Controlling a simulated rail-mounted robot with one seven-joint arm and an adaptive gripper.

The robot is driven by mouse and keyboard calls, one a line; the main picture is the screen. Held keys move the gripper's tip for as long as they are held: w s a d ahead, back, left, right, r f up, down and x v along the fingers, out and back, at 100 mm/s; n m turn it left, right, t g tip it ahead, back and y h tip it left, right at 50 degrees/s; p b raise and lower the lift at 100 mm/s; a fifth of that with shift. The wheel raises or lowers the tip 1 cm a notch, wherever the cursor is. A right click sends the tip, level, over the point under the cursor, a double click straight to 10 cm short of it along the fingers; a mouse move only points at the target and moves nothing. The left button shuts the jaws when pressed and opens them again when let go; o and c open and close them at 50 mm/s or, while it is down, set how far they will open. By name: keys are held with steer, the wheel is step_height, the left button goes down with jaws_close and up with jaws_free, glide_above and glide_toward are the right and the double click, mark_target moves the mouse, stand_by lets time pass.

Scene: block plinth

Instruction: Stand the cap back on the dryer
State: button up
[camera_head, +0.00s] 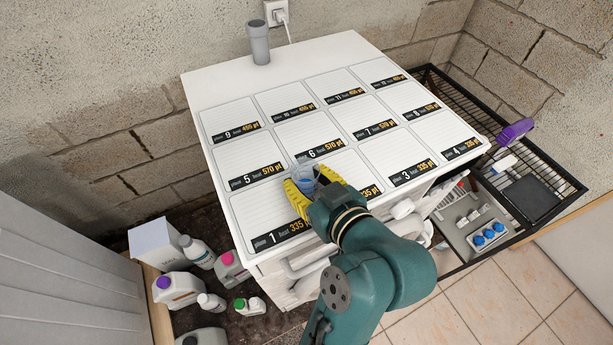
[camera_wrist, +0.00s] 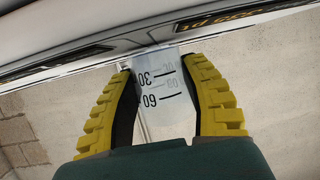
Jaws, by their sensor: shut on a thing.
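The cap (camera_head: 303,178) is a small clear, bluish measuring cup with black marks. In the wrist view the cap (camera_wrist: 163,95) sits between the yellow fingers, and its 30 and 60 marks read upside down. My gripper (camera_head: 316,182) is shut on it near the front edge of the dryer top, between the panels marked 1 and 6. The dryer (camera_head: 215,88) is a white appliance with numbered panels on its top. I cannot tell whether the cap touches the top or is held just above it. My fingers hide part of it.
A grey pipe piece (camera_head: 259,42) stands at the back of the dryer top by a wall socket (camera_head: 276,13). Bottles (camera_head: 178,289) and a white box (camera_head: 157,244) stand on the floor at left. A black wire rack (camera_head: 480,118) with several items is at right. Most panels are clear.

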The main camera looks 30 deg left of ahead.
steer(key=shift+f, duration=0.25)
steer(key=o, duration=1.2)
steer(key=v, duration=1.2)
